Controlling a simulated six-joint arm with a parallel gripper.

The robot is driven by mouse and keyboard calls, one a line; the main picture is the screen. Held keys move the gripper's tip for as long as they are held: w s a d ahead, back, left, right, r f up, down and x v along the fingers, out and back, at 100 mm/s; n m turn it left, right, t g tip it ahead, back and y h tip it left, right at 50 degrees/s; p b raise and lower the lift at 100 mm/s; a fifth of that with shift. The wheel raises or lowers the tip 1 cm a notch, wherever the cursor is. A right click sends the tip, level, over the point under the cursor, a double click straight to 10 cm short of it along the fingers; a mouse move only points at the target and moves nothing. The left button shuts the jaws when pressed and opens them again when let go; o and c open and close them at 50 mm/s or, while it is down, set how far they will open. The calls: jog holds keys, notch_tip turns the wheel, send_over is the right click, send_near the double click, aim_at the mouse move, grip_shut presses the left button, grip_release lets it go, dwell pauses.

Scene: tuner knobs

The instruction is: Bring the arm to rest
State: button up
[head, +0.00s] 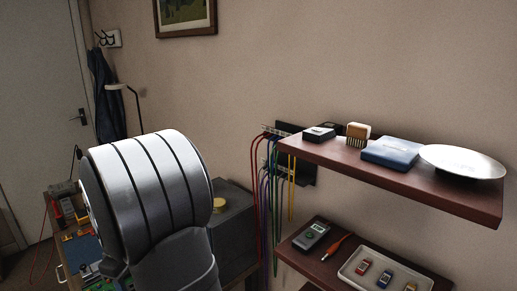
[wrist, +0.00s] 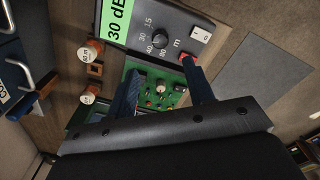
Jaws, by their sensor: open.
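In the wrist view my gripper (wrist: 160,68) is open, its two dark blue fingers apart with nothing held between them. A small red piece shows at the end of the right finger; I cannot tell whether it touches. Beyond and between the fingers is a green board (wrist: 150,124) with small knobs. Just past the fingertips is a grey tuner panel (wrist: 176,22) with a dial, a switch and a green "30 dB" display (wrist: 117,18). In the head view my grey and white arm fills the lower left, and the gripper is hidden.
Labelled round knobs (wrist: 90,50) sit left of the panel, and a flat grey plate (wrist: 262,70) lies to the right. In the head view a wall shelf (head: 400,183) holds a blue box (head: 391,153) and a white dish (head: 463,161). Coloured cables (head: 254,170) hang beside it.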

notch_tip(320, 180, up, 7)
notch_tip(320, 180, down, 17)
jog(key=shift+d+f, duration=0.1)
jog(key=shift+f, duration=0.1)
jog(key=shift+r+m, duration=0.2)
jog(key=shift+m, duration=1.4)
jog(key=m, duration=0.6)
jog(key=shift+m, duration=0.4)
notch_tip(320, 180, up, 7)
jog(key=shift+f, duration=0.15)
jog(key=shift+o, duration=0.2)
